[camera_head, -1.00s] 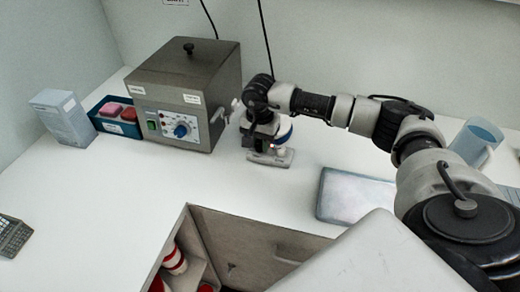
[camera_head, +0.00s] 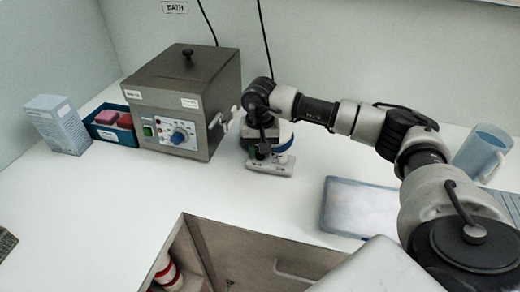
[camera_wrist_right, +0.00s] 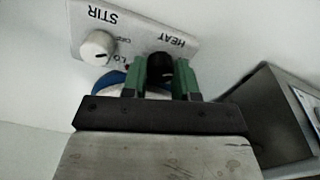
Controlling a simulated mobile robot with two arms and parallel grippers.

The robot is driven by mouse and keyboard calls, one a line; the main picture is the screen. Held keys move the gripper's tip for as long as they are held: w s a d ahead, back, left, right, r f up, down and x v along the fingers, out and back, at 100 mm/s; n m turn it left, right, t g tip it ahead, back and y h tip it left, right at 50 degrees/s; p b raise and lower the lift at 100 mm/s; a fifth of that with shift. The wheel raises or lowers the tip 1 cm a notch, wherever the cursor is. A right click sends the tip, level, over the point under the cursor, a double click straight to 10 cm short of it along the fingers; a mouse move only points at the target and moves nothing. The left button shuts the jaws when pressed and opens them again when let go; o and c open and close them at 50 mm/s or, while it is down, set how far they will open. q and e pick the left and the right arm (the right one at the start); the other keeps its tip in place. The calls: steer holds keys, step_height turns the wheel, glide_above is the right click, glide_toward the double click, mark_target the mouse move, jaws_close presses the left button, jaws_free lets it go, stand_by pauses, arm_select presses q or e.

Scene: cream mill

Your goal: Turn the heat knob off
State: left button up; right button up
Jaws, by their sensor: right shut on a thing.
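The heat knob (camera_wrist_right: 160,68) is black and sits under the HEAT label in the right wrist view, where the panel (camera_wrist_right: 125,20) appears upside down. My right gripper (camera_wrist_right: 160,75) has its green fingers on both sides of the knob and is shut on it. The white stir knob (camera_wrist_right: 98,47) is beside it. In the head view, my right gripper (camera_head: 263,150) reaches down at the small stirrer hotplate (camera_head: 270,167), and the arm hides much of it. A blue-banded vessel (camera_head: 285,145) is partly visible there. My left gripper is out of view.
A grey bath (camera_head: 185,95) with a blue dial (camera_head: 180,136) stands close left of the hotplate. Farther left are a blue tray (camera_head: 108,131) and a pale box (camera_head: 58,124). A flat tray (camera_head: 360,207) and a blue jug (camera_head: 482,152) are at right.

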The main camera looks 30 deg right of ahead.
steer(key=o, duration=0.9)
steer(key=shift+r, duration=0.15)
step_height(320, 180, up, 11)
steer(key=shift+f+b, duration=0.2)
steer(key=shift+b, duration=0.6)
